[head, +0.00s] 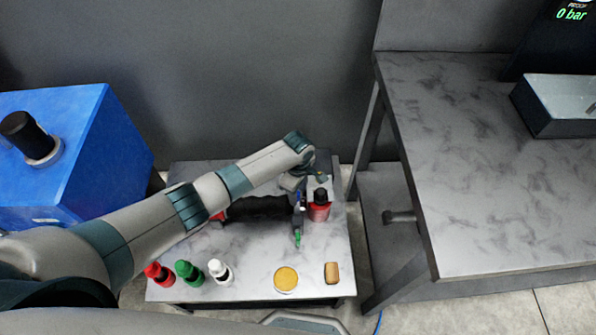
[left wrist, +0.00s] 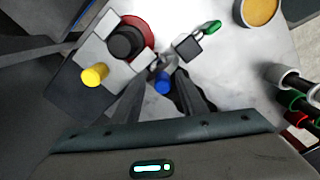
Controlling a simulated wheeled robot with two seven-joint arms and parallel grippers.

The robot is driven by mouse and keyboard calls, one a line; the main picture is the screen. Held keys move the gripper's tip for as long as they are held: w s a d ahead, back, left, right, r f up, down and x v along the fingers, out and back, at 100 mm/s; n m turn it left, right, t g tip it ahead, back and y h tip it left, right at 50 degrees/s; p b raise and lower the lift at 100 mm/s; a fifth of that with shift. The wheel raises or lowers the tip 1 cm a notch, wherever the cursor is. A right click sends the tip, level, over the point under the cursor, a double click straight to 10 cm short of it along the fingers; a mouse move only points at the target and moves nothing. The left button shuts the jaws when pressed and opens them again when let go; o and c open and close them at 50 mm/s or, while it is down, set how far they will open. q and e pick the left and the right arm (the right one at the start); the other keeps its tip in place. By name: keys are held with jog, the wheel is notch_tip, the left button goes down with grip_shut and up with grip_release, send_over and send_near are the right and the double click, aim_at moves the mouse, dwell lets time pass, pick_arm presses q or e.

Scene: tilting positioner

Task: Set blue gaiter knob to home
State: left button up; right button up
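The blue gaiter knob (left wrist: 163,82) shows in the left wrist view as a short blue cap on a grey stem. My left gripper (left wrist: 162,80) has one dark finger on each side of it, with the fingers apart and the knob between them; contact is not clear. In the head view my left gripper (head: 299,197) is over the right part of the low table, and the knob is mostly hidden by the arm. My right gripper is not in view.
Close by stand a red-and-black knob (left wrist: 127,40), a yellow knob (left wrist: 95,74) and a green-tipped lever (left wrist: 208,28). Red (head: 158,274), green (head: 188,272) and white (head: 220,271) items, a yellow disc (head: 286,279) and a tan block (head: 332,273) line the front. A larger bench (head: 490,180) stands right.

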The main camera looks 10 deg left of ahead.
pick_arm(q)
notch_tip(320, 180, up, 9)
jog(key=shift+f, duration=0.1)
notch_tip(320, 180, up, 8)
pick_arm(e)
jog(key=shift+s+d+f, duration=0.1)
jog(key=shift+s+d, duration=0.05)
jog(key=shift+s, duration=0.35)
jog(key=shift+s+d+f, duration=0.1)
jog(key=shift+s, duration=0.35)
pick_arm(q)
jog(key=shift+f, duration=0.15)
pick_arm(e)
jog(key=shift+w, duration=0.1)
